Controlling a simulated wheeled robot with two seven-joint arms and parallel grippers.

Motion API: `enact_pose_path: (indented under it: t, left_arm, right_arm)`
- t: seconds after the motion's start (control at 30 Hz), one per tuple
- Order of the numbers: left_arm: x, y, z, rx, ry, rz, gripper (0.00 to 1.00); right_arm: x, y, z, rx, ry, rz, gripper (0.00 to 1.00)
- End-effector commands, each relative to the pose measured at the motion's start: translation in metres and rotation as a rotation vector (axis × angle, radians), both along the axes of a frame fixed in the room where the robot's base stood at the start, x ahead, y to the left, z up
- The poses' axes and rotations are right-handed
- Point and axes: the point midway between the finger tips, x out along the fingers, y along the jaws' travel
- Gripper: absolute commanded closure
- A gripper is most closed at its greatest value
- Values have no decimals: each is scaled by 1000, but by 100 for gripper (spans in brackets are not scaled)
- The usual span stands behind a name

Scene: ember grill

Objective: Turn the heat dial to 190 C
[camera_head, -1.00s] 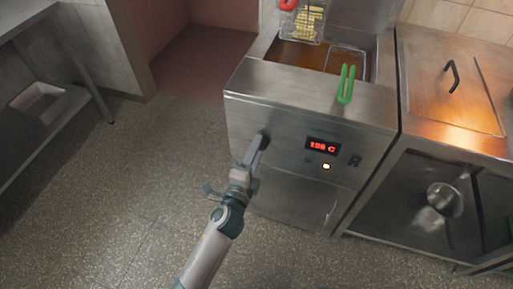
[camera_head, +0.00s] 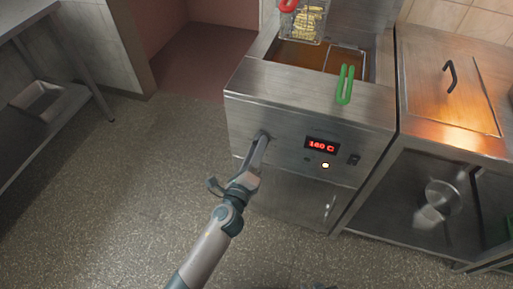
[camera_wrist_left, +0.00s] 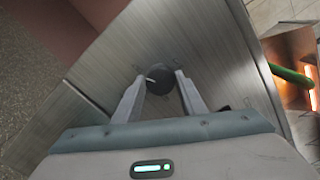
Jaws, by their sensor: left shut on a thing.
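The dark round heat dial (camera_wrist_left: 158,79) is on the fryer's steel front panel, with a pale pointer mark on its face. My left gripper (camera_head: 262,140) reaches the dial from below left and hides most of it in the head view. In the left wrist view its two fingers are closed around the dial's sides, shut on it. The red display (camera_head: 321,146) right of the dial seems to read 160 C; the digits are small. My right gripper is not clearly in view; only a small dark piece shows at the bottom edge.
A lit lamp (camera_head: 325,166) and a switch (camera_head: 354,160) sit below and right of the display. A green basket handle (camera_head: 345,84) overhangs the fryer top. A fries basket (camera_head: 303,22) with a red handle is behind. Open floor lies left.

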Motion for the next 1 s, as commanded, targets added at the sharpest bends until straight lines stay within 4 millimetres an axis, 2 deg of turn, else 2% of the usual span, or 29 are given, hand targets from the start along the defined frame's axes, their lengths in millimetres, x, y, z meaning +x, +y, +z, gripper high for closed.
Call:
enact_pose_path:
  t: [0.27,0.3,0.37,0.4,0.77,1.0]
  left_arm:
    - [0,0,-1,4,0,-2,85]
    - [0,0,-1,4,0,-2,60]
    - [0,0,-1,4,-1,-1,46]
    - [0,0,-1,3,0,-1,44]
    - [-2,1,-1,2,0,1,44]
    - [-20,7,-2,2,2,0,44]
  right_arm:
    - [3,1,2,1,-5,0,69]
    - [4,1,2,1,-5,0,69]
    - [4,0,2,1,-5,1,69]
    - [4,0,2,0,-5,0,69]
    - [3,-8,1,-10,-4,5,69]
    - [1,-9,0,-12,8,4,69]
